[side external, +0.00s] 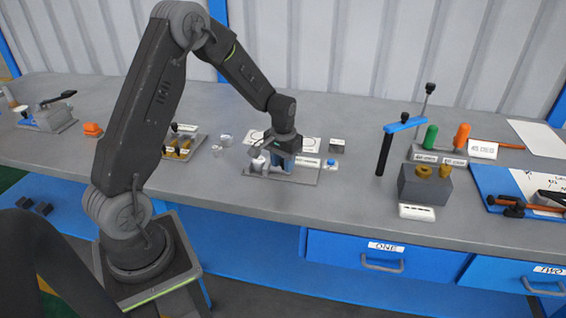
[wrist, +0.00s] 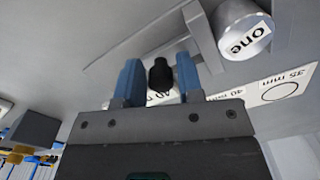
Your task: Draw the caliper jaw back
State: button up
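The caliper fixture is a flat grey plate (side external: 309,178) on the bench, mostly under my gripper in the side view. A grey cylinder labelled "one" (wrist: 243,30) stands at its jaw, at the upper right in the wrist view. A grey angled jaw bar (wrist: 200,35) runs beside this cylinder. A black knob (wrist: 160,75) sits between the two blue fingers of my gripper (wrist: 158,82). The fingers are apart, with a thin gap seeming to show beside the knob. In the side view my gripper (side external: 287,165) is low over the plate and hides the knob.
A white card with circles and size labels (wrist: 280,90) lies beside the fixture. A blue-topped post (side external: 384,152) rises farther right.

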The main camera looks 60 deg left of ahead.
jog(key=shift+f, duration=0.1)
jog(key=shift+c, duration=0.5)
grip_shut()
jog(key=shift+w+d, duration=0.9)
jog(key=shift+w, duration=0.05)
jog(key=shift+o, duration=0.5)
grip_release()
